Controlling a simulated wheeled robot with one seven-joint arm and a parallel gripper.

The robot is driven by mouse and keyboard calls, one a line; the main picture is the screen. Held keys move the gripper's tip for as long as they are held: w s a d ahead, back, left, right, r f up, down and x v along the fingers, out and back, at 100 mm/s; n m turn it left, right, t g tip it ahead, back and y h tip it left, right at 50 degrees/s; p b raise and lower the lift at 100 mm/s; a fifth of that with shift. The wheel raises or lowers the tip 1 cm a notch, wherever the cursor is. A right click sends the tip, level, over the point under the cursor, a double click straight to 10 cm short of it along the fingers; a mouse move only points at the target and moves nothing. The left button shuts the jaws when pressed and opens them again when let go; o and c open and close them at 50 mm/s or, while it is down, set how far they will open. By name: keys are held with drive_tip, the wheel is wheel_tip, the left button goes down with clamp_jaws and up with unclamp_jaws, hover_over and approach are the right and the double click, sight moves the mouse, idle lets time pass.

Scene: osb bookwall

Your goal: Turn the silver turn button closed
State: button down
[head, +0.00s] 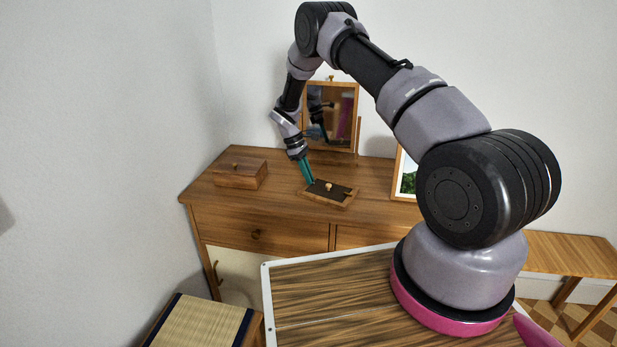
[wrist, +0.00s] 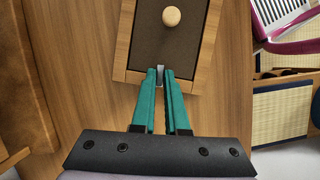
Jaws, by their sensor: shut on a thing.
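A small wooden frame (wrist: 124,55) with a dark panel (wrist: 175,48) and a round pale knob (wrist: 171,16) lies on the dresser top. It also shows in the head view (head: 344,203). The silver turn button (wrist: 160,71) sits at the frame's near edge in the wrist view. My gripper (wrist: 160,76) has its teal fingers on either side of the button and is shut on it. The fingers hide part of the button. In the head view my gripper (head: 312,181) reaches down to the frame's left edge, and the button cannot be made out there.
A wooden box (head: 240,175) stands left of the frame on the dresser (head: 270,215). A mirror (head: 330,115) stands behind, and a picture (head: 407,177) stands to the right, partly behind my arm. Bare dresser top lies between box and frame.

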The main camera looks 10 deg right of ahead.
idle(0.5)
drive_tip(key=c, duration=0.9)
unclamp_jaws()
drive_tip(key=v, duration=1)
drive_tip(key=shift+w+a+r, duration=0.1)
drive_tip(key=shift+r, duration=0.3)
